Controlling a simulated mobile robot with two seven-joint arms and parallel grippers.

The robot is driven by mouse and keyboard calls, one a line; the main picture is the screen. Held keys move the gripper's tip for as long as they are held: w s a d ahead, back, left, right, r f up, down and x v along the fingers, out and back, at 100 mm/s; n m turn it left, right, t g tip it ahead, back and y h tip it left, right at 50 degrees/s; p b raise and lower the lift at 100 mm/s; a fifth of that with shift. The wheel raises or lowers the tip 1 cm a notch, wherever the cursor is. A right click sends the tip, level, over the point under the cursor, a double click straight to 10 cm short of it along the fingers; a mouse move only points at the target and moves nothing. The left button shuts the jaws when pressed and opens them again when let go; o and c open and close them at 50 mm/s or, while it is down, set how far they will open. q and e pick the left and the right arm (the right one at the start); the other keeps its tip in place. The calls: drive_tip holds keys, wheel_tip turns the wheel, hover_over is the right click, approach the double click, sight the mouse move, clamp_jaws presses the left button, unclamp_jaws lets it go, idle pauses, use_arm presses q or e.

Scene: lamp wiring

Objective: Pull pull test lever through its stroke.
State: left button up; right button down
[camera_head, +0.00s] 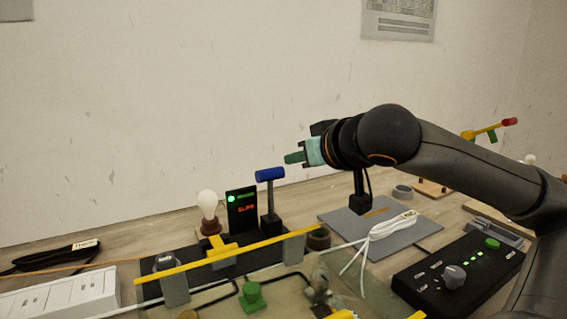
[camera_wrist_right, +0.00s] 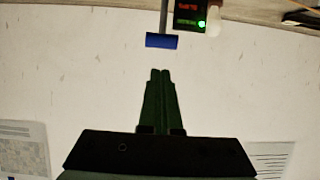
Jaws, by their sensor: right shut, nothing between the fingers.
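The pull test lever (camera_head: 270,190) stands on the bench with a blue crossbar handle on a dark post, beside a small black display (camera_head: 241,212) with a green light and red text. In the right wrist view the blue handle (camera_wrist_right: 161,40) shows just beyond my fingertips, with the display (camera_wrist_right: 189,14) next to it. My right gripper (camera_head: 287,158) is shut and empty, above and to the right of the handle and apart from it. In the right wrist view its green fingers (camera_wrist_right: 160,72) are together. My left gripper is not in view.
A light bulb (camera_head: 208,203) stands left of the display. A yellow bar (camera_head: 225,255) runs across in front of the lever. A grey mat (camera_head: 420,236) with a white cable bundle (camera_head: 394,224) and a black control box (camera_head: 460,277) lie to the right. The air around the handle is clear.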

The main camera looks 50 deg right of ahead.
drive_tip(key=shift+v, duration=1.15)
